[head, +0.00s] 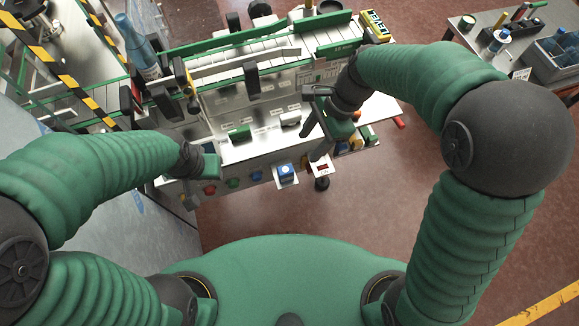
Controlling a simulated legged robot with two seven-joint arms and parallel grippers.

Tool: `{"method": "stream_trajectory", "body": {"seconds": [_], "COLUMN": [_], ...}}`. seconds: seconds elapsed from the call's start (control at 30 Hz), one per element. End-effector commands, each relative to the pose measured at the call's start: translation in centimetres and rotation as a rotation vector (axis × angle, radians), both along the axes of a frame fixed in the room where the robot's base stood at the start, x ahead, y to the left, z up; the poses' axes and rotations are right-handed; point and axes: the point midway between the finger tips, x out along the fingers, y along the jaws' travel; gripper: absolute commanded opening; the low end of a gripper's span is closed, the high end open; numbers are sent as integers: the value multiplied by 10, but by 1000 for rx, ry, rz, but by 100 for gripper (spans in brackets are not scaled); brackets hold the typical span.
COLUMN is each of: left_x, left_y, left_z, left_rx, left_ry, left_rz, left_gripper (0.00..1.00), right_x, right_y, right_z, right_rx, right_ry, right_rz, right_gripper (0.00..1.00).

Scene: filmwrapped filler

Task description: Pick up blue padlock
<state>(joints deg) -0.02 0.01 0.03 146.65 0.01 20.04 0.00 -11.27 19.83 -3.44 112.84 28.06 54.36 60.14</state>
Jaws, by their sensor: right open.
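A row of small coloured pieces lies at the right end of the machine's front panel, too small to make out as padlocks. A blue piece (342,148) is at its left end, partly hidden by my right gripper, beside a yellow piece (356,141) and a green piece (369,134). My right gripper (313,144) is open and points down just left of the blue piece, apparently empty. A blue knob-like piece (286,170) sits on a white plate further left. My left gripper (210,161) is over the panel's left end; its jaws are not clear.
The machine (250,150) has a white panel with a green block (239,133) and coloured buttons along its front. A red piece (399,122) sticks out at its right corner. A side table (490,65) holds a grey bin (556,55). The floor in front is clear.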

Motion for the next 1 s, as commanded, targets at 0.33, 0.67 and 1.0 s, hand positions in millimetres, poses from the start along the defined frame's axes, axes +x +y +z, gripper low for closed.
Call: {"method": "stream_trajectory", "body": {"seconds": [0.33, 0.67, 1.0], "left_x": [0, 0, 0], "left_y": [0, 0, 0], "left_z": [-4, -5, -5], "left_rx": [0, 0, 0], "left_ry": [1, 1, 1], "left_rz": [1, 1, 1], "left_gripper": [36, 36, 36], "right_x": [-9, -15, -21], "right_y": [32, 49, 67], "right_z": [-64, -111, -153], "right_rx": [10, 10, 9], "right_ry": [31, 26, 23], "right_rz": [-30, -29, -29], "right_gripper": [53, 53, 53]}}
